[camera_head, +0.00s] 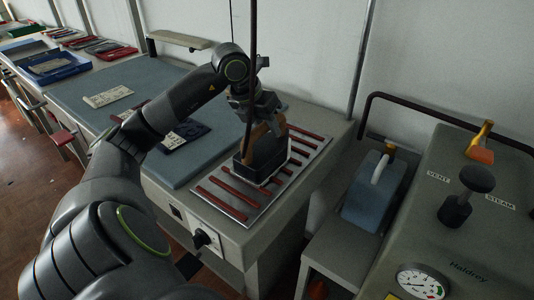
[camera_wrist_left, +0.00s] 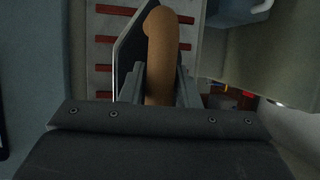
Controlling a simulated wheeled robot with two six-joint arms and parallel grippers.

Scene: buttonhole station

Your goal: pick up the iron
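The iron (camera_head: 264,157) has a dark body and a tan-brown handle. It is at the grey rest plate with red-brown strips (camera_head: 232,197), at the right end of the worktop; I cannot tell whether its sole touches the strips. My left gripper (camera_head: 255,117) is at the iron's handle from above. In the left wrist view the handle (camera_wrist_left: 162,50) runs between the two fingers (camera_wrist_left: 159,85), which sit close against both sides with no clear gap. The iron's dark body shows beside the handle. My right gripper is not in view.
A blue-grey pressing mat (camera_head: 100,86) lies left of the iron with cloth pieces (camera_head: 107,96) on it. A thin dark upright pole stands near the gripper. To the right are a blue bottle-like container (camera_head: 372,190) and the boiler housing with knob (camera_head: 463,196) and gauge (camera_head: 421,282).

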